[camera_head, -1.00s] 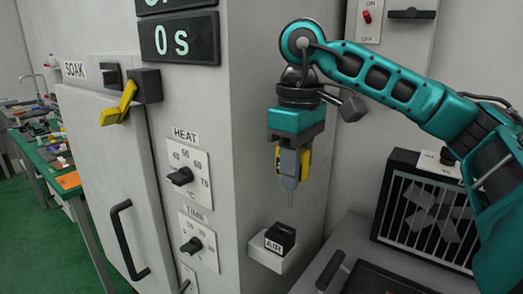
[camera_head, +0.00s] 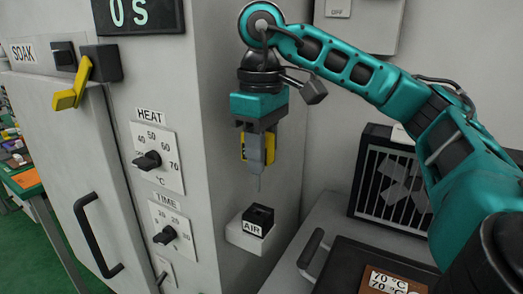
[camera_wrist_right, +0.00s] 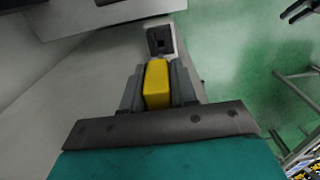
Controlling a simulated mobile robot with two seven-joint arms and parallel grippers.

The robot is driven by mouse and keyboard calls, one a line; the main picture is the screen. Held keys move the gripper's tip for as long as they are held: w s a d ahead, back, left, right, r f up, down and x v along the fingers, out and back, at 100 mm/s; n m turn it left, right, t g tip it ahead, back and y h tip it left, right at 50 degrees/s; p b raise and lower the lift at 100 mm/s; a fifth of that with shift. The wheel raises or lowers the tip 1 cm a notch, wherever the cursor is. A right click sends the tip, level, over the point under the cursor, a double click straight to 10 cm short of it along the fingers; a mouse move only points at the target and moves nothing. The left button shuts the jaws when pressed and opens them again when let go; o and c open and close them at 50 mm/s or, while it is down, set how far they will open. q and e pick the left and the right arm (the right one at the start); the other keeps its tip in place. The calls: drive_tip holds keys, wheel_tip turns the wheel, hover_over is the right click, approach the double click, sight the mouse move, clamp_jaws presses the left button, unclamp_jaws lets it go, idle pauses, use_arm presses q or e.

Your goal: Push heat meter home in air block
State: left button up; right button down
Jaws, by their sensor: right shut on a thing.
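The heat meter (camera_head: 243,147) is a yellow body with a thin grey probe pointing down. My right gripper (camera_head: 259,160) is shut on it and holds it upright above the air block. In the right wrist view the meter's yellow body (camera_wrist_right: 157,84) sits between the two grey fingers (camera_wrist_right: 158,92). The air block (camera_head: 248,233) is a pale block labelled AIR with a black socket on top, fixed to the cabinet side. The probe tip is above the socket, apart from it. In the right wrist view the black socket (camera_wrist_right: 161,41) shows just beyond the meter. My left gripper is not in view.
The cabinet front has a HEAT dial (camera_head: 148,161), a TIME dial (camera_head: 165,235), a door handle (camera_head: 95,235) and a yellow lever (camera_head: 72,90). A black grille box (camera_head: 400,190) stands at right. A brown board with temperature labels (camera_head: 385,280) lies at the lower right.

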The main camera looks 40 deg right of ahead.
drive_tip(key=shift+f+b, duration=1.05)
drive_tip(key=shift+f, duration=0.55)
idle(0.8)
drive_tip(key=shift+f, duration=0.2)
drive_tip(key=shift+f+b, duration=2.2)
drive_tip(key=shift+f, duration=0.2)
drive_tip(key=c, duration=0.8)
unclamp_jaws()
